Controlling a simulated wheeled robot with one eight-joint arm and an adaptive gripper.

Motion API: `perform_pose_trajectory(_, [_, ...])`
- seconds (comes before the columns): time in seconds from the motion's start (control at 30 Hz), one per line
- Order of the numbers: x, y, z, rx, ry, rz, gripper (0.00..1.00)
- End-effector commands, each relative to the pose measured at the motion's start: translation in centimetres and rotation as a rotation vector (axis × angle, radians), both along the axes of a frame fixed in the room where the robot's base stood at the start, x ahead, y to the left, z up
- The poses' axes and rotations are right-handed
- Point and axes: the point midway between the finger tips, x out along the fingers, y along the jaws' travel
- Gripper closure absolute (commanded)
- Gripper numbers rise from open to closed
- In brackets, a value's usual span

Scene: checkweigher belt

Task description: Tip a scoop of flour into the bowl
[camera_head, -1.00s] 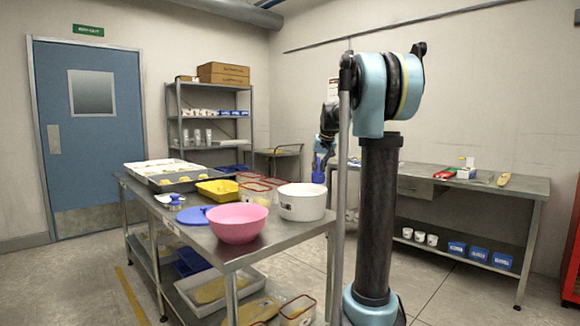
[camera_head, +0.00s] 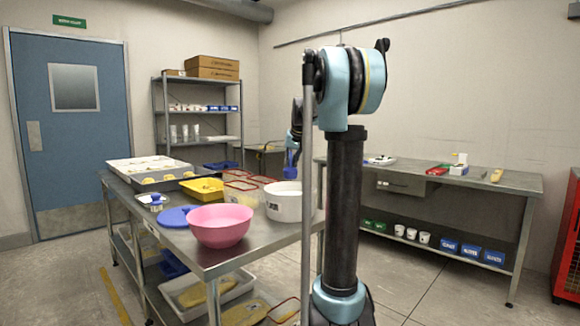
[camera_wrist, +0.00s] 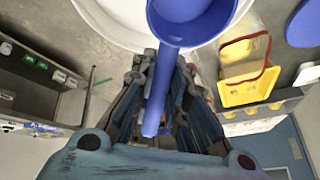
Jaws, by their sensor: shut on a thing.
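My gripper (camera_wrist: 160,95) is shut on the handle of a blue scoop (camera_wrist: 163,72). The scoop's cup points away from the gripper, over part of a white round tub (camera_wrist: 97,22) in the wrist view. I see no flour in the visible part of the cup. In the head view the scoop (camera_head: 290,166) shows small, just above the white tub (camera_head: 287,207), with my arm partly in front. The pink bowl (camera_head: 220,228) stands on the steel table's near end, left of the tub. Its inside looks empty from here.
A blue round lid (camera_head: 177,216) lies behind the bowl. Trays of dough (camera_head: 148,170) fill the far end. A side bench (camera_head: 470,180) stands at right.

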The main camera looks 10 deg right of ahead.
Motion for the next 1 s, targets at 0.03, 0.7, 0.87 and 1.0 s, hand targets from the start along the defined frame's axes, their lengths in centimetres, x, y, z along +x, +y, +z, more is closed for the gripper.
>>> perform_pose_trajectory(0.03, [0.0,0.0,-0.2,0.0,0.0,0.0,1.0])
perform_pose_trajectory(0.7, [0.0,0.2,-5.4,0.0,0.0,0.002,1.0])
perform_pose_trajectory(0.87, [0.0,0.2,-6.7,0.0,0.0,0.002,1.0])
perform_pose_trajectory(1.0, [0.0,0.2,-7.8,0.0,0.0,0.002,1.0])
